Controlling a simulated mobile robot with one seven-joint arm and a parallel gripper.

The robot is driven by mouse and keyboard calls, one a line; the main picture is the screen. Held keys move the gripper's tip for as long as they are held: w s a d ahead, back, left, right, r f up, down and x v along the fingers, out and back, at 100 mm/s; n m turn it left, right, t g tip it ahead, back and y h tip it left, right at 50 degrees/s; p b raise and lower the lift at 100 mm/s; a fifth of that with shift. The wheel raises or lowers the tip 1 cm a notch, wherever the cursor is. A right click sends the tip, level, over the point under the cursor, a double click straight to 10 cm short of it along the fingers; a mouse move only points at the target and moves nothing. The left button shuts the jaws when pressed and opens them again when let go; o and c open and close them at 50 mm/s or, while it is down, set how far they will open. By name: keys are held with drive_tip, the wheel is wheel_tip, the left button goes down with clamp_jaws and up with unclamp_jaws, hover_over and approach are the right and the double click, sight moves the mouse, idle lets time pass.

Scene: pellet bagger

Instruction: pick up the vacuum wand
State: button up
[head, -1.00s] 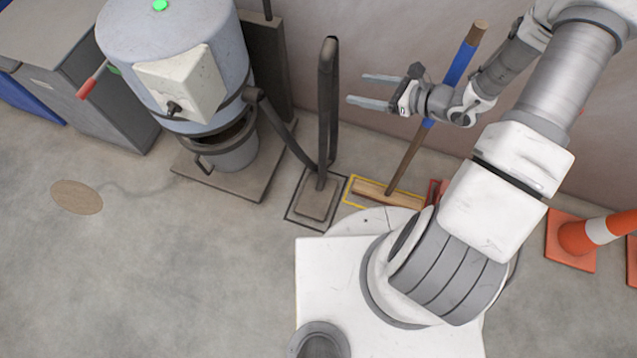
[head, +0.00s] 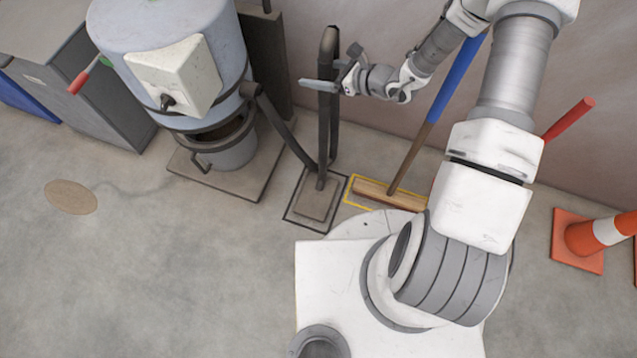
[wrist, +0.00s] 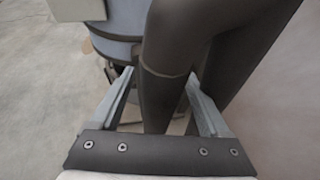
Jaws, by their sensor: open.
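The hose passes behind the right finger.
A broom (head: 410,155) with a blue-topped handle leans on the wall to the right of the wand. An orange and white cone (head: 600,235) stands at the far right. A grey cabinet (head: 95,100) is at the left. The floor at lower left is clear.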

drive_tip(key=shift+w+a+f, duration=0.15)
drive_tip(key=shift+w+a, duration=0.05)
drive_tip(key=shift+a, duration=0.05)
clamp_jaws()
idle(0.3)
